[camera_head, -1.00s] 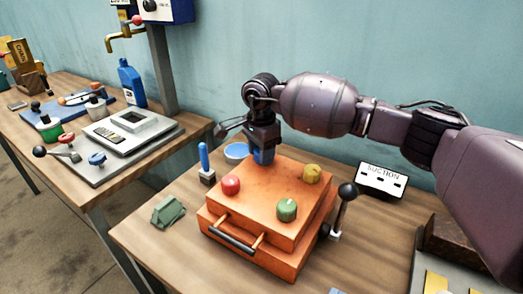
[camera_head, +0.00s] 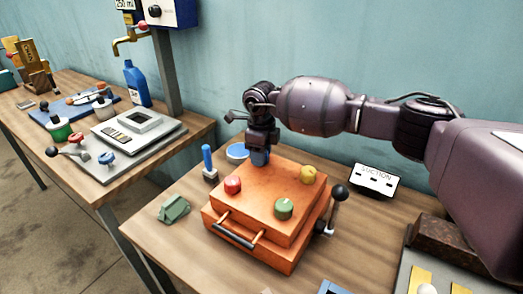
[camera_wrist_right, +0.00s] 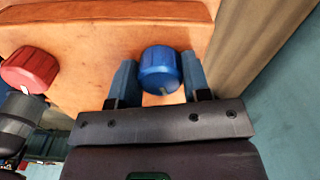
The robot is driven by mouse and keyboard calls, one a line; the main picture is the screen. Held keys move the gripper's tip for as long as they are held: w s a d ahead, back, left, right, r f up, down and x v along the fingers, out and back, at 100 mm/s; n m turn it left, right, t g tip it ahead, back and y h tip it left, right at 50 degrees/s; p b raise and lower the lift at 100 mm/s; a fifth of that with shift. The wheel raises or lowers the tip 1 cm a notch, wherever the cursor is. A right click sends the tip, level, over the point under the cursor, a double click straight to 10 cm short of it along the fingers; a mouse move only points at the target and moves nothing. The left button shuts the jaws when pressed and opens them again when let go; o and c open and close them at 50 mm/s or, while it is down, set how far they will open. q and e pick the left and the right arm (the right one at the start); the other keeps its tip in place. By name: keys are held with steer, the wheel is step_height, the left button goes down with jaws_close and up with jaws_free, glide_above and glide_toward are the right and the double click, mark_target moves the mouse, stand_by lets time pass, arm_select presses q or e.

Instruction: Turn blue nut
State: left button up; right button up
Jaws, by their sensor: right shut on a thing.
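An orange box (camera_head: 258,222) stands on the near table with red (camera_head: 233,185), green (camera_head: 284,208) and yellow (camera_head: 308,174) nuts on its top. My right gripper (camera_head: 260,157) points down at the box's back corner, with its blue fingers low over the top. In the right wrist view, the round blue nut (camera_wrist_right: 160,70) sits between the two blue fingers of my right gripper (camera_wrist_right: 159,82), which is shut on it. A pale mark shows on the nut's near edge. In the head view the gripper hides the nut. My left gripper is out of view.
A black-knobbed lever (camera_head: 338,192) stands at the box's right side. A green object (camera_head: 173,209) lies left.

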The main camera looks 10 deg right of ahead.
steer(key=m+p, duration=0.1)
steer(key=m, duration=0.1)
steer(key=m+p, duration=0.1)
steer(key=m, duration=0.1)
steer(key=shift+r+m, duration=0.2)
steer(key=shift+m, duration=0.2)
steer(key=shift+m+p, duration=0.65)
steer(key=shift+m, duration=0.55)
steer(key=m+p, duration=0.1)
steer(key=m, duration=0.2)
steer(key=shift+w+f, duration=0.1)
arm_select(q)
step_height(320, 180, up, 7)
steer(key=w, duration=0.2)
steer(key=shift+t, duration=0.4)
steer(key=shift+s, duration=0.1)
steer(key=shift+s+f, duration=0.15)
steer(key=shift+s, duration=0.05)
arm_select(e)
steer(key=shift+m, duration=0.3)
steer(key=o, duration=0.8)
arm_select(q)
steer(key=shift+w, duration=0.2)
arm_select(e)
steer(key=shift+o, duration=0.6)
steer(key=shift+f, duration=0.1)
